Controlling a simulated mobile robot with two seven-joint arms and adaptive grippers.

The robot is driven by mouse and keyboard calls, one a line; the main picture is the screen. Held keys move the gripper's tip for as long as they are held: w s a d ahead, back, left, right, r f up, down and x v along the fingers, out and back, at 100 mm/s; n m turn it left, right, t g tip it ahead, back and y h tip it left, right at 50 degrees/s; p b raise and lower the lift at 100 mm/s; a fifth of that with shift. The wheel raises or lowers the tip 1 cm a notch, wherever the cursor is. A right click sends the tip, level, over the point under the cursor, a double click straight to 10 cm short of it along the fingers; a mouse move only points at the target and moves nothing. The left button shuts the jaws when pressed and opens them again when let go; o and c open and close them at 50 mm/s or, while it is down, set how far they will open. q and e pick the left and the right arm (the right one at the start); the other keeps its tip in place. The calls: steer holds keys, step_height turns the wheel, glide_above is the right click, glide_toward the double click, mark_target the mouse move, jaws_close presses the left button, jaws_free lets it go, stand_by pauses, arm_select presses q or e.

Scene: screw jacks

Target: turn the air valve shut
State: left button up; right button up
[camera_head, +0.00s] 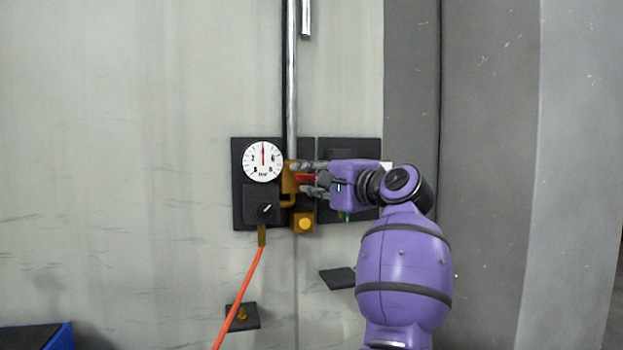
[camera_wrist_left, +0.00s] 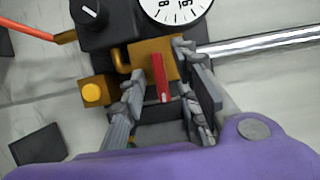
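The air valve is a brass body (camera_head: 288,182) at the foot of the vertical metal pipe, with a red lever (camera_head: 304,178). The lever points right in the head view, across the pipe's line. In the left wrist view the brass body (camera_wrist_left: 150,48) and red lever (camera_wrist_left: 160,77) show clearly. My left gripper (camera_head: 306,177) reaches in from the right. Its two fingers (camera_wrist_left: 160,68) stand apart on either side of the lever, with visible gaps. The fingers partly hide the lever in the head view. My right gripper is in neither view.
A round white gauge (camera_head: 263,161) has its red needle pointing up. Below it is a black knob (camera_head: 265,210). A yellow button (camera_head: 305,223) sits under the valve. An orange hose (camera_head: 240,295) hangs down. The pipe (camera_head: 292,80) rises above the valve.

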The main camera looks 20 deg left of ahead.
arm_select(q)
steer(key=c, duration=0.5)
jaws_close()
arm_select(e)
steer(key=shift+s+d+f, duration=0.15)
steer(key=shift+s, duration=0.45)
